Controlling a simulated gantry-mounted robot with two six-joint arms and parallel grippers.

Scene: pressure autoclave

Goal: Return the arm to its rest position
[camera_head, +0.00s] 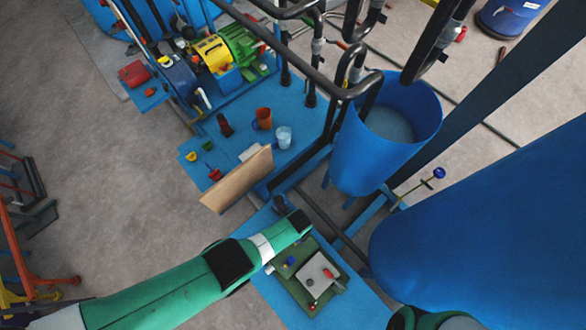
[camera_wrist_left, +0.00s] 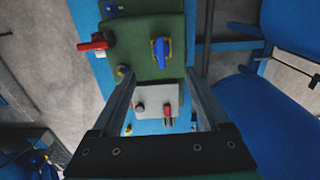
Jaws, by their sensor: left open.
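My left arm, green with black joints, crosses the lower left of the head view and ends above the control panel. Its gripper (camera_wrist_left: 160,80) shows in the left wrist view, with its two fingers apart and nothing between them. Beyond the fingers is the green panel (camera_wrist_left: 140,25), which also shows in the head view (camera_head: 289,287). It bears a blue handle on a yellow base (camera_wrist_left: 160,50), a red-handled valve (camera_wrist_left: 92,43) and a grey box (camera_wrist_left: 155,97) with a red lever (camera_wrist_left: 168,112). My right gripper is not seen.
A tall blue tank (camera_head: 490,220) stands right of the panel, with an open blue vessel (camera_head: 375,150) behind it. Black pipes, a tan board (camera_head: 238,180) and a blue table (camera_head: 300,115) with cups lie beyond the arm. Grey floor (camera_head: 110,200) is open at the left.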

